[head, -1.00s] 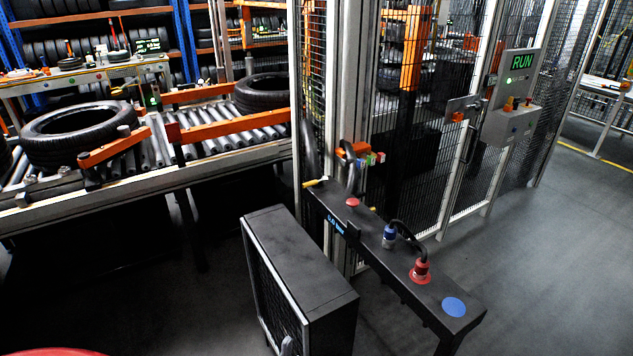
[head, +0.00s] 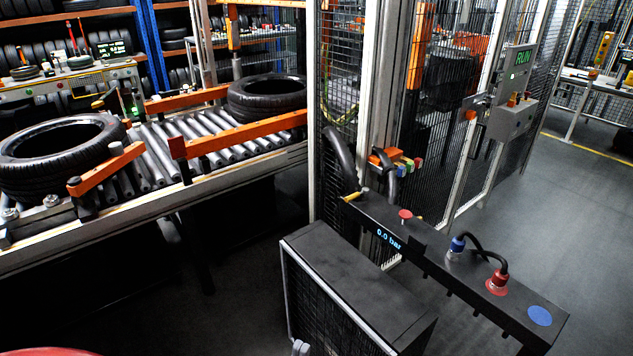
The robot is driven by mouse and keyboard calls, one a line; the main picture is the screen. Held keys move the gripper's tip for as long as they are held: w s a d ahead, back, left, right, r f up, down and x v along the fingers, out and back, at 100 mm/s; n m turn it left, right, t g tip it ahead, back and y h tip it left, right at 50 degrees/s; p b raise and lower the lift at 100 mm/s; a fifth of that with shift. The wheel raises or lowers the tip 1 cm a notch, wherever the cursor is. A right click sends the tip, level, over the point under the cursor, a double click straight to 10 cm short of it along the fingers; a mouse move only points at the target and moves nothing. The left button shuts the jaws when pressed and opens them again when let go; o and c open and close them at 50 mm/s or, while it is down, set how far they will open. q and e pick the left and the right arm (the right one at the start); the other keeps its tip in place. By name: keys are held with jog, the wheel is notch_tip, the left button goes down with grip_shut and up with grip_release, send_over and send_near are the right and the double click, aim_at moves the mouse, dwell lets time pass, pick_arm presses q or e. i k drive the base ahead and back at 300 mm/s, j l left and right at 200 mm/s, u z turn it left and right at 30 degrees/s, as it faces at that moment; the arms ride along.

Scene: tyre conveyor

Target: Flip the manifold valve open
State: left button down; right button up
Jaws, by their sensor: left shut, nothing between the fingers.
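A black manifold bar (head: 465,277) runs diagonally at right of centre, with a display (head: 389,238) reading 0.0 bar. A small yellow lever (head: 352,197), which looks like the valve handle, sticks out at its far left end. A red mushroom button (head: 405,215), a blue connector (head: 457,246), a red connector (head: 497,283) and a blue disc (head: 540,316) sit along its top. My right gripper is out of view.
A mesh fence with posts (head: 385,85) rises behind. A roller conveyor with tyres (head: 268,96) is at left. Floor at right is clear.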

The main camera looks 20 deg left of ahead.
aim_at(365, 190)
jog(key=i+j, duration=0.15)
jog(key=j, duration=0.25)
jog(key=i+j+z, duration=0.15)
jog(key=j, duration=0.25)
jog(key=i+j, duration=0.15)
jog(key=j, duration=0.25)
jog(key=i+j+z, duration=0.1)
jog(key=j, duration=0.3)
jog(key=i+j, duration=0.2)
jog(key=j, duration=0.25)
jog(key=i+j+z, duration=0.15)
jog(key=j, duration=0.65)
jog(key=i+j+z, duration=0.1)
jog(key=j, duration=0.35)
jog(key=i, duration=0.1)
